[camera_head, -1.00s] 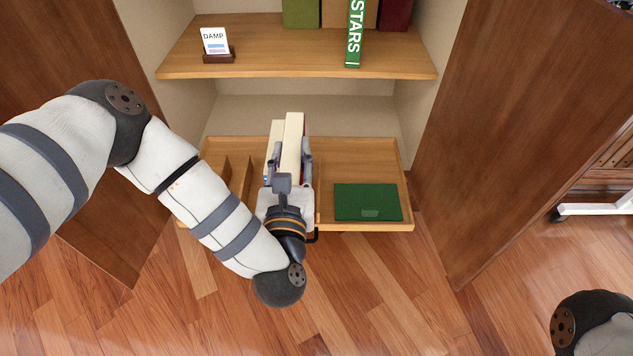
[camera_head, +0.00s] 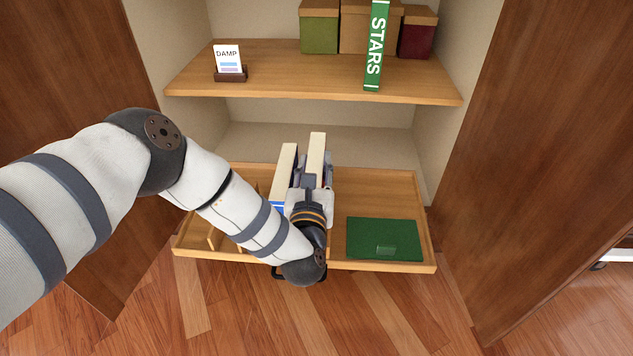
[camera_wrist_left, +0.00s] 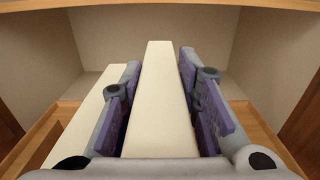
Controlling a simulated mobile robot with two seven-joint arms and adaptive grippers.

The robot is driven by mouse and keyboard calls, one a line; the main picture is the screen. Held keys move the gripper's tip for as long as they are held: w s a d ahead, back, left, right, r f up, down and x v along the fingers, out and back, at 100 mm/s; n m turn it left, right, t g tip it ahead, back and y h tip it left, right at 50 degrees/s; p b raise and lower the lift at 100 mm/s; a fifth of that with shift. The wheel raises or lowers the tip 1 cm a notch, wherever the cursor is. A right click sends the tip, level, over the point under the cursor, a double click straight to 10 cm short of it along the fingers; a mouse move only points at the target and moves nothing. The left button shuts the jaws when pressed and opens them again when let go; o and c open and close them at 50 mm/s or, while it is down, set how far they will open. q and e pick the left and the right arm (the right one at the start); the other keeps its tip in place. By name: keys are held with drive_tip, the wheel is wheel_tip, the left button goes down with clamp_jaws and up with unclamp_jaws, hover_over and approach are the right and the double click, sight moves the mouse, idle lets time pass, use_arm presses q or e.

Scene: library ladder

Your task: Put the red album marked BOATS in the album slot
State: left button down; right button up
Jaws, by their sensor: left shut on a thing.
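My left gripper (camera_head: 314,172) is shut on an album (camera_head: 317,148) with a cream page edge. Its cover and any marking are hidden from me. In the left wrist view the album (camera_wrist_left: 160,95) stands upright between the two finger pads. A second album (camera_head: 285,167) stands just left of it, cream-edged, with a bit of blue showing at its near end. Both are over the pulled-out wooden tray (camera_head: 390,268). Upright wooden dividers (camera_head: 213,238) show in its left part, partly behind my arm. I cannot tell which gap is the album slot. The right gripper is not in view.
A flat green pad (camera_head: 384,238) lies in the tray's right part. The shelf (camera_head: 300,80) above holds a DAMP card (camera_head: 228,59), a green STARS album (camera_head: 375,50) and several boxes (camera_head: 320,28). Open doors (camera_head: 520,150) flank the cabinet.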

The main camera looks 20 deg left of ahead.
use_arm(q)
drive_tip(key=shift+w+f, duration=0.25)
drive_tip(key=shift+w+f+b, duration=0.15)
drive_tip(key=shift+f+b, duration=0.7)
drive_tip(key=shift+f, duration=0.7)
drive_tip(key=shift+a, duration=0.1)
drive_tip(key=shift+f, duration=0.1)
drive_tip(key=c, duration=1.2)
unclamp_jaws()
drive_tip(key=shift+f, duration=0.1)
